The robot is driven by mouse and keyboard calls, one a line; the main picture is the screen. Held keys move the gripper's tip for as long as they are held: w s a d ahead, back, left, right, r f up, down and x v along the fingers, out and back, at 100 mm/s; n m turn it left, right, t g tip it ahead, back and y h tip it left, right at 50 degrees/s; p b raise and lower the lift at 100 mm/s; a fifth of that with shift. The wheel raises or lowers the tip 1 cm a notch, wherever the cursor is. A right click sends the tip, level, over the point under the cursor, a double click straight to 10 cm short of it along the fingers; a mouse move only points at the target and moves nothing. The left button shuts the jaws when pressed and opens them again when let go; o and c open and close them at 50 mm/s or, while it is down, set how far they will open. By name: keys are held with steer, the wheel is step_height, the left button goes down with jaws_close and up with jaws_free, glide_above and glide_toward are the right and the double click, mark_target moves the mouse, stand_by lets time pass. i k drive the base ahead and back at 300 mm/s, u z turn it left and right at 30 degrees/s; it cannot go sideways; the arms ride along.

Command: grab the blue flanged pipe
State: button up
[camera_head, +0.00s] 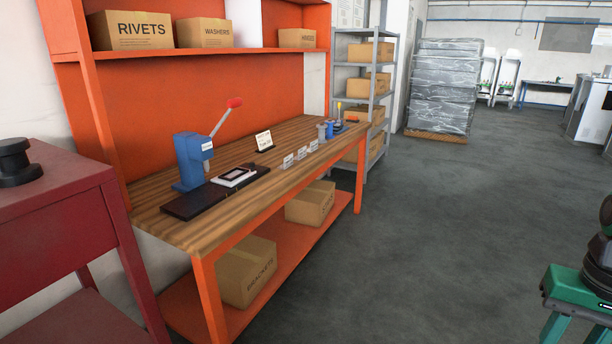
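Small blue parts (330,129) stand at the far end of the wooden workbench (235,217), beside a grey cylinder (321,132). One of them may be the blue flanged pipe, but they are too small to tell apart surely. A larger blue press (189,162) with a red-tipped lever stands on the bench's near half, on a dark base plate. My gripper is not in view.
Small white label cards (288,161) line the bench's front edge. Cardboard boxes (245,272) sit on the orange shelf below. A maroon cabinet (62,205) stands at near left. A green machine (575,290) is at lower right. The grey floor (430,230) between is clear.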

mark_target(330, 129)
steer(key=i, duration=2.6)
steer(key=z, duration=0.2)
steer(key=i, duration=1.35)
steer(key=z, duration=0.1)
